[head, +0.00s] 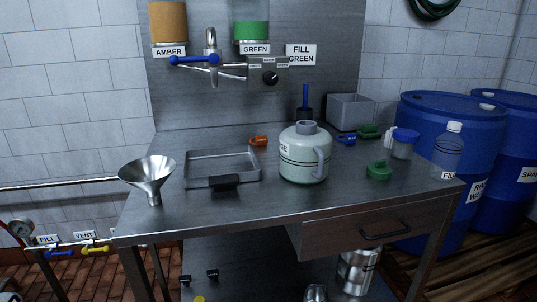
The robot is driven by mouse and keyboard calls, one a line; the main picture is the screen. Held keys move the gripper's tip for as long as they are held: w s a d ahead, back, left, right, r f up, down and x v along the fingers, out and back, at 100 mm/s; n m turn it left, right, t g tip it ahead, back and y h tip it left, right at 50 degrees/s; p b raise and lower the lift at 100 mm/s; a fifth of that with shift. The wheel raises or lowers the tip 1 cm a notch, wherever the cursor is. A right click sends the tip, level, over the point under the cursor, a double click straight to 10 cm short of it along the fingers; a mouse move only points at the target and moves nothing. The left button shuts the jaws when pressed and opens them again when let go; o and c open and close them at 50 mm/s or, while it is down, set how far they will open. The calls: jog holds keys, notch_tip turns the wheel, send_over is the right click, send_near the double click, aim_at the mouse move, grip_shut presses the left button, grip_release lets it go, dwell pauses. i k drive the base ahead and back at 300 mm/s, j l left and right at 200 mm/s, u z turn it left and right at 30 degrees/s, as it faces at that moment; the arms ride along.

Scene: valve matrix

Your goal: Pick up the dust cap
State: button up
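I cannot tell for sure which piece is the dust cap. A green cap-like piece with a raised top (379,171) sits on the steel bench, right of the pale jug (303,160). Farther back are a small orange piece (258,141), a blue piece (346,139) and a darker green piece (369,131), each with what looks like a tag. My gripper is not in view.
The steel bench (270,205) holds a shallow tray (192,181) with a black block at its front edge, a metal funnel (150,176), a grey bin (350,113), a blue-lidded jar (404,144) and a clear bottle (447,152). The front strip is mostly clear. Blue drums (450,130) stand right.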

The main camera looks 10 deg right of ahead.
aim_at(378, 170)
jog(key=i+l+z, duration=0.2)
jog(key=l, duration=0.25)
jog(key=l+z, duration=0.15)
jog(key=l, duration=0.25)
jog(key=i+l+z, duration=0.2)
jog(key=l, duration=0.2)
